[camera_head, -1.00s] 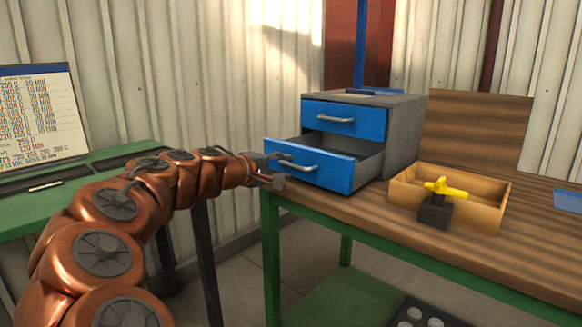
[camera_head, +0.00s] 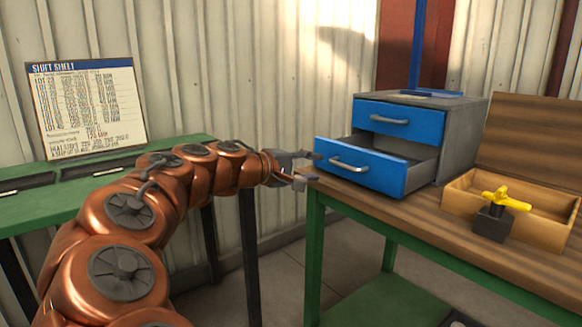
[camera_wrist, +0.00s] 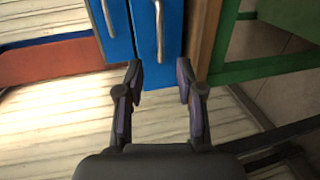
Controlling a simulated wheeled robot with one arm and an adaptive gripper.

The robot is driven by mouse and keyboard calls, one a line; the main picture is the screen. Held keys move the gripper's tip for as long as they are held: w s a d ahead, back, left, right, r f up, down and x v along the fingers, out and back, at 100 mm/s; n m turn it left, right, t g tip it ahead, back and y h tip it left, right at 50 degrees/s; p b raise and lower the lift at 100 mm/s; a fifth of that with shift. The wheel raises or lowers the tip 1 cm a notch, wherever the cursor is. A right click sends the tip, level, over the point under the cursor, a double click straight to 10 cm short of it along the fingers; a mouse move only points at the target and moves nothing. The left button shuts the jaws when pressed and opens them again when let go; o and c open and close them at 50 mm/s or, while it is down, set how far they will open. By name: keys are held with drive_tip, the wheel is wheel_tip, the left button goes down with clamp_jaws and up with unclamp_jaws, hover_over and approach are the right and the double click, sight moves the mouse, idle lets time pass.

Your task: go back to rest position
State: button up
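My gripper (camera_head: 304,169) is at the end of my copper-coloured arm, just left of the blue-fronted drawer cabinet (camera_head: 462,135). In the wrist view my gripper (camera_wrist: 160,82) has its two fingers apart with nothing between them. The lower drawer (camera_head: 360,170) is pulled out, and its interior is partly visible. The upper drawer (camera_head: 400,121) is shut. The lower drawer's handle (camera_head: 349,165) is to the right of the fingers and clear of them.
A green table (camera_head: 60,222) with a shift sheet (camera_head: 88,108) stands at left. Open floor (camera_head: 280,255) lies between them.

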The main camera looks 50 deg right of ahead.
drive_tip(key=s+a+r+n+y+p, duration=0.1)
drive_tip(key=s+a+y+p, duration=0.3)
drive_tip(key=a+p, duration=0.7)
drive_tip(key=s+a+r+n+t+y+p, duration=0.1)
drive_tip(key=s+a+r+y+p, duration=0.2)
drive_tip(key=a+p, duration=0.8)
drive_tip(key=s+a+r+n+t+y+p, duration=0.1)
drive_tip(key=s+a+r+y+p, duration=0.1)
drive_tip(key=s+a+y+p, duration=0.4)
drive_tip(key=a+y+p, duration=0.2)
drive_tip(key=a+p, duration=0.3)
drive_tip(key=a, duration=0.8)
drive_tip(key=shift+s+r, duration=0.15)
